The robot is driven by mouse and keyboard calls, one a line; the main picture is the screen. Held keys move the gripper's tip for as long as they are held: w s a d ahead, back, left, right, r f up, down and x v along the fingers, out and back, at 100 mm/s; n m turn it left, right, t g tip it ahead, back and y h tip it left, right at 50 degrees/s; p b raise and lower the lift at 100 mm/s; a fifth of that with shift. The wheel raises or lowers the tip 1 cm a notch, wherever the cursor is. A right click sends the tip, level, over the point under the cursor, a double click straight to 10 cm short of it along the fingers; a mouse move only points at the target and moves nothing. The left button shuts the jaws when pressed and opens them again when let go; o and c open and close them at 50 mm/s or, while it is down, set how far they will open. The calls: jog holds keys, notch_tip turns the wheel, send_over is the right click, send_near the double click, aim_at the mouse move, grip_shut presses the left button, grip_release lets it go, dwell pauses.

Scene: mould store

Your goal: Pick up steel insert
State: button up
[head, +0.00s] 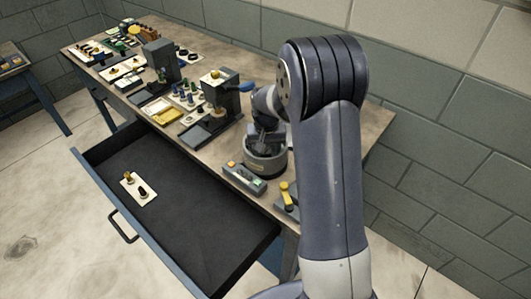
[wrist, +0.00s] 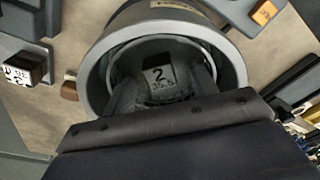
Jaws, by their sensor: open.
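A round grey, thick-walled pot (head: 265,165) stands on the bench in the head view, below the end of my arm. It fills the upper middle of the wrist view (wrist: 94,85). Inside it lies a dark piece with a white label (wrist: 160,74) reading "2" and "35.5"; this may be the steel insert, but its full shape is hidden. My gripper (wrist: 163,92) is open, with one finger on each side of the label, reaching over or into the pot. I cannot tell whether the fingers touch the piece. In the head view my arm hides the fingertips.
An open drawer (head: 190,225) holds a white card (head: 138,188). A block wall runs behind.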

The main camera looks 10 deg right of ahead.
jog(key=shift+w+f, duration=0.15)
jog(key=shift+f, duration=0.7)
grip_shut()
